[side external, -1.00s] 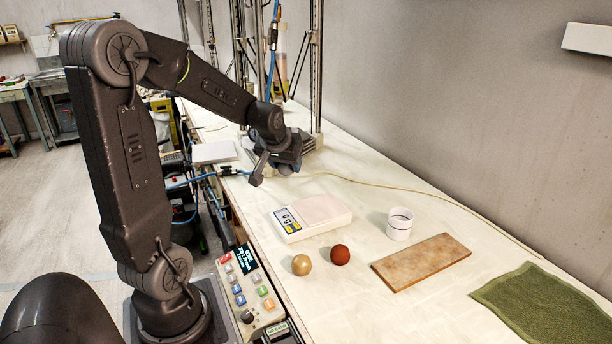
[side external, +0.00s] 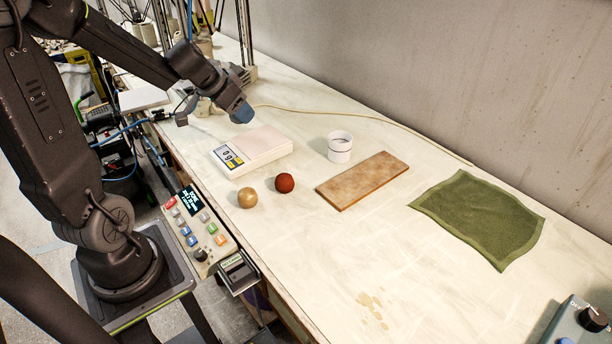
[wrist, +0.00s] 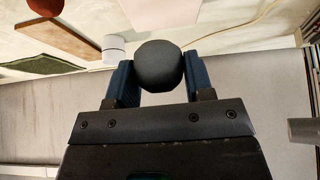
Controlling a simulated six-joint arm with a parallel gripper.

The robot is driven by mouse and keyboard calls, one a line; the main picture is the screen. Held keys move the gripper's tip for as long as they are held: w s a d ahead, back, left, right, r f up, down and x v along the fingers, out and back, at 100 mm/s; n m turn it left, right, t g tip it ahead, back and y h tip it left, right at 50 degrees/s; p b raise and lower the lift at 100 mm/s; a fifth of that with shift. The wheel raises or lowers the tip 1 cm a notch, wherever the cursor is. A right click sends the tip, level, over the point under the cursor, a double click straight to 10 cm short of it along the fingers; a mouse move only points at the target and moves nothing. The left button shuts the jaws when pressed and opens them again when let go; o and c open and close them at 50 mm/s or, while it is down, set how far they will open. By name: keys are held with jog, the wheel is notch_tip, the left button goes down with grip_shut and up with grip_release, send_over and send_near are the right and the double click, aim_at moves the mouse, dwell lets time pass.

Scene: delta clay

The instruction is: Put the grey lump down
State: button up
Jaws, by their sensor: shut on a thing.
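My gripper (side external: 238,110) is above the bench just behind the white scale (side external: 277,153). In the wrist view the blue fingers of my gripper (wrist: 159,82) are shut on the dark grey lump (wrist: 160,66), one finger on each side. The lump is round and sits at the fingertips. In the side view a blue finger mostly hides it, and I cannot tell its exact height above the bench.
On the bench are a tan ball (side external: 247,197), a red ball (side external: 284,183), a white cup (side external: 340,148), a brown board (side external: 362,181) and a green cloth (side external: 482,220). A yellowish cord (side external: 390,124) runs behind them.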

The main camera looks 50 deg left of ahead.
jog(key=w+d+m+h, duration=0.2)
jog(key=d+m+h, duration=0.1)
jog(key=d+m, duration=0.15)
send_over(315, 176)
jog(key=s, duration=0.2)
jog(key=shift+m+g, duration=0.3)
jog(key=shift+m, duration=0.05)
jog(key=f, duration=0.8)
jog(key=shift+a, duration=0.35)
jog(key=shift+a+f, duration=0.1)
jog(key=shift+f, duration=1.75)
jog(key=shift+f, duration=0.15)
jog(key=o, duration=1)
jog(key=shift+o, duration=0.2)
